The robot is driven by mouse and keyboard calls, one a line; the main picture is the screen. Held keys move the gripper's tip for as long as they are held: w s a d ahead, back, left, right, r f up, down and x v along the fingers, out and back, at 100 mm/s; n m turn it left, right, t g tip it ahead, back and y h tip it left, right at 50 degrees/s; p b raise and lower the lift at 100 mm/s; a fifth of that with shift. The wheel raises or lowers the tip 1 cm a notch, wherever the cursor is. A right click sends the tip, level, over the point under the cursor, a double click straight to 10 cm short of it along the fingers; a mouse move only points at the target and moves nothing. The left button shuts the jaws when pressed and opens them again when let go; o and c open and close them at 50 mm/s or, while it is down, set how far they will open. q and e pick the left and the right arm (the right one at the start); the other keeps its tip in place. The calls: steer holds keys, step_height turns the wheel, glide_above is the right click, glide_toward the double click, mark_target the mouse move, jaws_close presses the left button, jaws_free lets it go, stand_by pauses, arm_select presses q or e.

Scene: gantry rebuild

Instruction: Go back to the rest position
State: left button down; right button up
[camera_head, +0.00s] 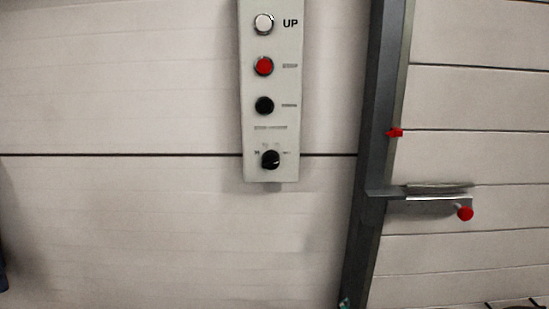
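Neither of my grippers can be made out in the head view. A dark shape cut off at the left edge, low down, is too little to identify. A pale control panel (287,135) hangs on the white wall at the upper middle. It carries a white button (263,24) marked UP, a red button (264,66), a black button (264,105) and a black rotary knob (270,159). Nothing is touching the panel.
A grey metal post (374,130) runs top to bottom right of the panel. A metal bracket or latch (425,196) with a red knob (465,214) sticks out rightward from it. A small red piece (395,133) sits higher on the post. The white wall (120,230) at left is bare.

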steer(key=s+d+f+n+g+y, duration=0.1)
steer(key=s+f, duration=0.2)
steer(key=f, duration=0.3)
steer(key=s+d+f+n+g, duration=0.1)
steer(key=s+f, duration=0.2)
steer(key=f, duration=0.2)
steer(key=s+a+f+n+g+y, duration=0.2)
steer(key=s+f+g, duration=0.1)
steer(key=s+f, duration=0.4)
steer(key=s+a+f+n+g+y, duration=0.25)
steer(key=s+f, duration=0.25)
steer(key=s, duration=0.3)
steer(key=s+a+n+g+y, duration=0.25)
steer(key=s+a+n, duration=0.2)
steer(key=s, duration=0.45)
step_height(320, 180, up, 17)
steer(key=p, duration=1.7)
steer(key=shift+g, duration=0.4)
steer(key=shift+w+f, duration=0.1)
